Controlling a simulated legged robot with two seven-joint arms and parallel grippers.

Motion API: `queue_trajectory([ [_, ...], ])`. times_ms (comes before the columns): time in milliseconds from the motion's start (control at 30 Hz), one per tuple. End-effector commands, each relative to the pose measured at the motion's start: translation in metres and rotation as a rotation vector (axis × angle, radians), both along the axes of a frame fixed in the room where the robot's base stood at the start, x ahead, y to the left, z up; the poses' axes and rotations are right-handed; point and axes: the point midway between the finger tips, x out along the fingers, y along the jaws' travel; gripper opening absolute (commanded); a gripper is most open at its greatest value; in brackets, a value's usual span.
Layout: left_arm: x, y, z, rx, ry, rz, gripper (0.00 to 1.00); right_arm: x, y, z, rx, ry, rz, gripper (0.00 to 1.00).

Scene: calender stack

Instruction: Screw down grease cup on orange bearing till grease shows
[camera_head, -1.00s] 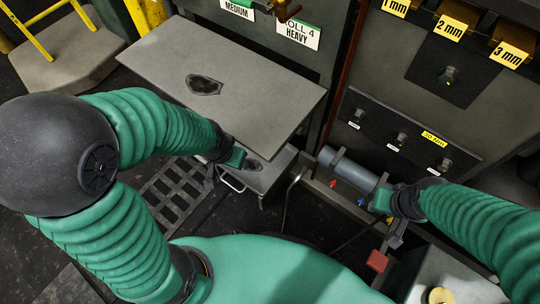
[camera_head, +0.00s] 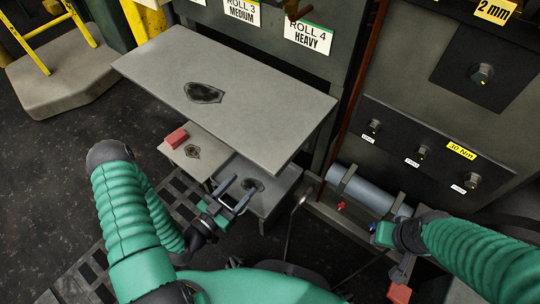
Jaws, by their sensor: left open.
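I see no orange bearing and no grease cup that I can make out. My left gripper (camera_head: 243,187) is open and empty, its two dark fingers apart over the lower grey shelf (camera_head: 268,205) beneath the table's front edge. My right gripper (camera_head: 384,234) is at the right, close to a grey cylinder (camera_head: 372,194) in a low rack. Its fingers are too hidden to tell whether it holds anything.
A grey table (camera_head: 250,85) with a dark stain stands above the lower shelves. A red block (camera_head: 176,138) lies on the left lower shelf, another (camera_head: 399,293) at lower right. A panel with bolts and a 30 Nm label (camera_head: 461,151) stands right. A yellow-railed step (camera_head: 65,75) is far left.

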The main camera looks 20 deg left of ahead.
Motion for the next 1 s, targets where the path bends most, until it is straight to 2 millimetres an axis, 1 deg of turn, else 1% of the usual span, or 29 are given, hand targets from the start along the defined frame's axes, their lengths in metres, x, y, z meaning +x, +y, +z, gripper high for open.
queue_trajectory([
  [33,0.010,-0.004,-0.004,0.001,-0.003,-0.003,0.59,0.000,0.000,-0.009,0.000,0.000,0.000,0.36],
  [400,0.100,-0.037,-0.006,0.002,-0.002,-0.004,0.59,0.000,0.000,-0.050,0.000,0.000,0.000,0.36],
  [533,0.126,-0.046,-0.005,0.000,0.000,-0.003,0.59,0.000,0.000,-0.061,0.000,0.000,0.000,0.36],
  [600,0.135,-0.049,-0.005,0.001,0.002,-0.003,0.59,0.000,0.000,-0.064,0.000,0.000,0.000,0.36],
  [700,0.142,-0.052,-0.002,0.000,0.003,-0.002,0.59,0.000,0.000,-0.066,0.000,0.000,0.000,0.36],
  [967,0.144,-0.052,-0.001,-0.001,0.004,-0.001,0.59,0.000,0.000,-0.065,0.000,0.000,0.000,0.36],
  [1000,0.144,-0.052,-0.001,-0.001,0.004,-0.002,0.55,0.000,0.000,-0.065,0.000,0.000,0.000,0.36],
])
